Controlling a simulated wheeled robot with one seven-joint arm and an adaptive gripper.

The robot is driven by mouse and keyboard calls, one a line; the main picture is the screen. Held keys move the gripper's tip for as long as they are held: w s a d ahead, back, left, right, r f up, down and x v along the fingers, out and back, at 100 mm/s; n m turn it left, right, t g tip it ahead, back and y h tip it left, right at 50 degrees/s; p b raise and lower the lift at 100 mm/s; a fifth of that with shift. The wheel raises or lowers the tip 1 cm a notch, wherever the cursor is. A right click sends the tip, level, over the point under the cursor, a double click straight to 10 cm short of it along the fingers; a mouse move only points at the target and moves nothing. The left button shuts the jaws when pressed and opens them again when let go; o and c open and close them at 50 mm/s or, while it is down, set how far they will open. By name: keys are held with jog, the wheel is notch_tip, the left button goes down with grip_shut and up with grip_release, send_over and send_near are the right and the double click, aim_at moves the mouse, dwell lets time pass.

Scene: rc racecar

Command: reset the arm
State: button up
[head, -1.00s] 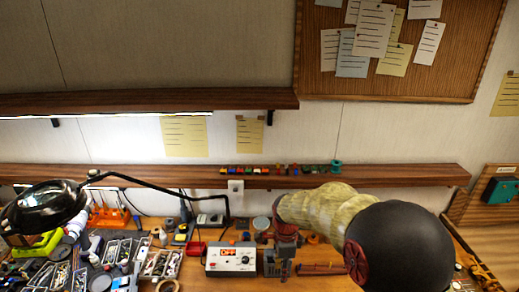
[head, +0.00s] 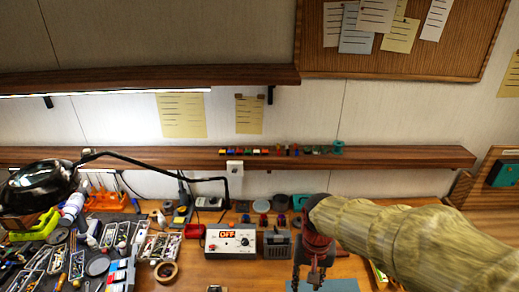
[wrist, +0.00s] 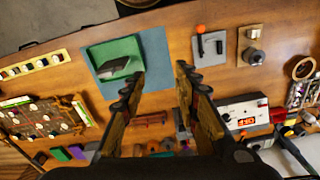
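My gripper (head: 309,282) hangs fingers-down over the workbench (head: 205,273), right of the soldering station in the head view. In the wrist view my gripper (wrist: 158,76) has its two fingers well apart, with nothing between them but the bench below. My arm, in a yellowish sleeve, reaches in from the lower right of the head view and hides part of the bench behind it.
A white station reading OFF (head: 230,241) stands beside my gripper. A green tray (wrist: 113,59) sits on a blue mat (wrist: 155,50). A black lamp (head: 40,185) and cluttered parts fill the left. A shelf (head: 400,157) runs along the wall.

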jog(key=s+d+n+t+b, duration=0.2)
jog(key=s+d+t+b, duration=0.3)
jog(key=s+b, duration=0.7)
jog(key=shift+s+d+r, duration=0.15)
jog(key=shift+d+r, duration=0.1)
jog(key=shift+d, duration=0.35)
dwell(1.0)
